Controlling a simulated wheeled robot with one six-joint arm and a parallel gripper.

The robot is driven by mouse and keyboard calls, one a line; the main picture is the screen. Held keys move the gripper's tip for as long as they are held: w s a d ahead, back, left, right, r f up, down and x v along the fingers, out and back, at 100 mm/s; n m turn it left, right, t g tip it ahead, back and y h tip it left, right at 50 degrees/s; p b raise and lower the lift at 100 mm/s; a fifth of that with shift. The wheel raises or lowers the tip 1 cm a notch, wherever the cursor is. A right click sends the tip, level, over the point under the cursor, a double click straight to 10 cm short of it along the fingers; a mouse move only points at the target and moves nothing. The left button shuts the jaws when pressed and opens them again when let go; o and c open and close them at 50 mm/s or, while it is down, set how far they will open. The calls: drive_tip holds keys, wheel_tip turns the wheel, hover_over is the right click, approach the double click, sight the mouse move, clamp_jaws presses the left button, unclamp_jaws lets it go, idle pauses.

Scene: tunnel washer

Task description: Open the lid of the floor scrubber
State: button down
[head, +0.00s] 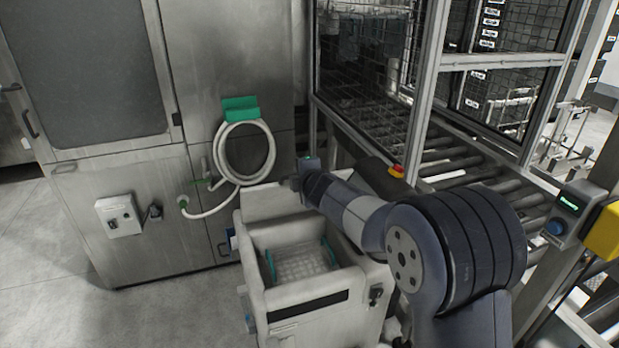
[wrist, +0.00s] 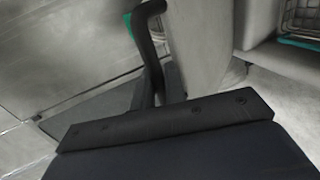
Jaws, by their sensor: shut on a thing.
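The floor scrubber (head: 308,300) is a pale box-shaped machine standing by the washer, its tank open at the top with a wire basket (head: 300,262) inside. Its pale lid (head: 268,203) stands raised at the back of the opening. My gripper (head: 293,184) is at the lid's upper right edge and is shut on it; my wrist hides most of the contact in the head view. In the wrist view a dark finger (wrist: 150,55) stands against the pale lid (wrist: 195,50), and the basket (wrist: 301,28) shows at the upper right.
A steel cabinet (head: 230,50) with a coiled white hose (head: 222,160) and a green hanger (head: 240,108) stands close behind the scrubber. A roller conveyor (head: 425,150) behind a mesh guard is at the right. The floor (head: 60,270) at the left is clear.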

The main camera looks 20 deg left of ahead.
idle(0.3)
drive_tip(key=c, duration=1.6)
unclamp_jaws()
drive_tip(key=shift+o, duration=0.2)
drive_tip(key=b+v, duration=0.1)
drive_tip(key=v, duration=1)
drive_tip(key=shift+w, duration=0.15)
drive_tip(key=shift+p+x, duration=0.45)
drive_tip(key=shift+x, duration=4.85)
